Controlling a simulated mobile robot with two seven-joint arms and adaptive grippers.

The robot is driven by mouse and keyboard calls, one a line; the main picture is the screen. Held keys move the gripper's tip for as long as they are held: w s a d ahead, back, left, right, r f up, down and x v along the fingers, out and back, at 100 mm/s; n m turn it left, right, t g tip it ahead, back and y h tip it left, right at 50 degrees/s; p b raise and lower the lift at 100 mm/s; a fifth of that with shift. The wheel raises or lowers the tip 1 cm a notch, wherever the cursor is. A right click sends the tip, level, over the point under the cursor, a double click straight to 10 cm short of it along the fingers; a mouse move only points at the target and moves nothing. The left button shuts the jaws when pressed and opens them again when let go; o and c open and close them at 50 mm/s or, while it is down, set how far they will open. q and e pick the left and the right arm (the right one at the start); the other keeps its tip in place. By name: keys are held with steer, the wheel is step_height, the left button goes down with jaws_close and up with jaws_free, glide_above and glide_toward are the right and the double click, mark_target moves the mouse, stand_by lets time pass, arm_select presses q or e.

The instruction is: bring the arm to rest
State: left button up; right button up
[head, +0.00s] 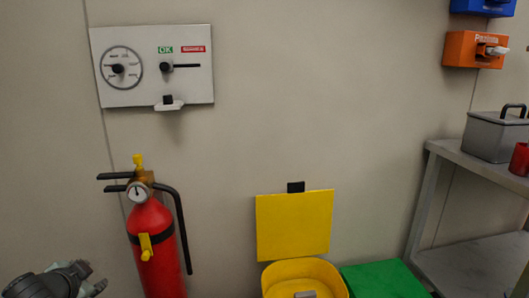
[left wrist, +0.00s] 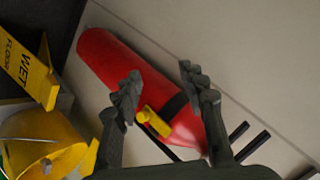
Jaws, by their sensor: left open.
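My left gripper (head: 84,279) shows at the lower left of the head view, partly cut off by the frame edge. In the left wrist view its two dark fingers (left wrist: 160,85) are spread apart with nothing held between them. A red fire extinguisher (head: 156,245) stands just to the right of this gripper in the head view. In the left wrist view the extinguisher (left wrist: 115,65) lies beyond and between the fingers, with its yellow tag. I cannot tell whether they touch. My right gripper is in neither view.
A wall panel (head: 135,88) with a dial hangs above the extinguisher. An open yellow bin (head: 295,225) and a green box (head: 384,281) stand on the right. A metal shelf (head: 475,265) holds a grey box (head: 492,138). A yellow wet-floor sign (left wrist: 27,67) shows in the wrist view.

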arm_select(q)
steer(key=s+d+f+n+g+h, duration=0.1)
steer(key=s+d+f+g, duration=0.1)
steer(key=s+d+f, duration=0.3)
steer(key=s+d+f+n+g+h, duration=0.1)
steer(key=s+d+f, duration=0.5)
steer(key=f, duration=0.8)
steer(key=s+d+f+n+g, duration=0.2)
steer(key=s+d+f, duration=0.3)
steer(key=s+f, duration=0.5)
steer(key=shift+s+d+g+h, duration=0.15)
steer(key=shift+g+h, duration=0.25)
steer(key=shift+g, duration=0.4)
